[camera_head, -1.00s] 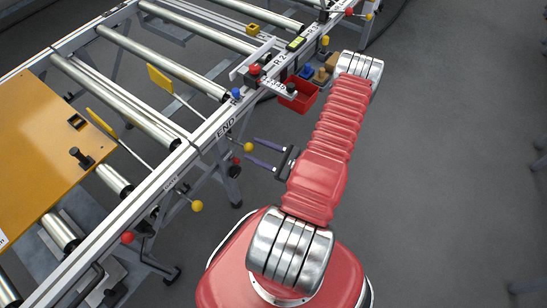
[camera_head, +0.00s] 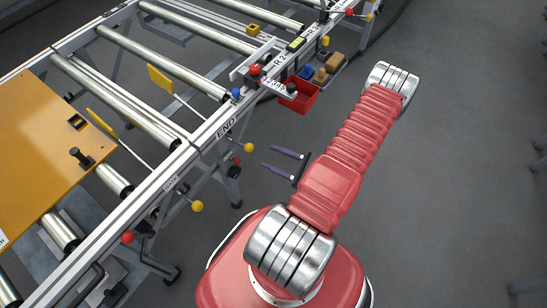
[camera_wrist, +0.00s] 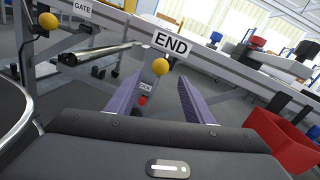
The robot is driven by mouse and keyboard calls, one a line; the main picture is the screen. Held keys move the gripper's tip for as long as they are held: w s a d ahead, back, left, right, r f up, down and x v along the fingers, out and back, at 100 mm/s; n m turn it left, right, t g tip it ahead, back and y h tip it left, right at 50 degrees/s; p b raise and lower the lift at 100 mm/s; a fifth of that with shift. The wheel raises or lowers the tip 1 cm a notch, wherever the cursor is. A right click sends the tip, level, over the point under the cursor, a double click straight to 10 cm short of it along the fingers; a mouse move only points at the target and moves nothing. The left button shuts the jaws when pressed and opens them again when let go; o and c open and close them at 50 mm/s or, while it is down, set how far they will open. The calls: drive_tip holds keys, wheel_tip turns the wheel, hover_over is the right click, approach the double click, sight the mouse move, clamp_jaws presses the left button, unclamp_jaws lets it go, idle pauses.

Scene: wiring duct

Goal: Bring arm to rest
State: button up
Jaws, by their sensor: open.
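My gripper (camera_head: 276,160) shows at the left side of my red arm in the head view, with its two purple fingers apart and nothing between them. The fingers point left towards the conveyor frame and stand clear of it. In the wrist view my gripper (camera_wrist: 160,100) is open too, and the END label (camera_wrist: 171,43) and a yellow knob (camera_wrist: 160,66) show beyond and between the fingers. My arm is bent, with its metal-ringed joint at the upper right of the head view.
The roller conveyor frame (camera_head: 140,184) runs diagonally along the left, with coloured knobs sticking out. A red bin (camera_head: 298,97) hangs at its side near my arm. An orange board (camera_head: 38,150) lies on the rollers. The grey floor (camera_head: 450,190) to the right is clear.

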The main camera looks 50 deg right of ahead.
idle(0.4)
drive_tip(key=s+a+n+g+y, duration=0.2)
drive_tip(key=a+g+y, duration=0.15)
drive_tip(key=a, duration=0.35)
drive_tip(key=s+a+r+n+g+y, duration=0.3)
drive_tip(key=a+r+n+g+y, duration=0.15)
drive_tip(key=r+n+g, duration=0.55)
drive_tip(key=w+a+r+n+g+h, duration=0.25)
drive_tip(key=r+n+h, duration=0.3)
drive_tip(key=r, duration=0.35)
drive_tip(key=w+a+r+n+g+h, duration=0.1)
drive_tip(key=w+a+r+n+h, duration=0.15)
drive_tip(key=r+n+h, duration=0.4)
drive_tip(key=w+a+r+n+t, duration=0.2)
drive_tip(key=a+r+n+t, duration=0.3)
drive_tip(key=a+r, duration=0.8)
wheel_tip(320, 180, up, 3)
drive_tip(key=shift+f+n+y, duration=0.1)
drive_tip(key=shift+n+y, duration=0.2)
drive_tip(key=shift+n, duration=0.8)
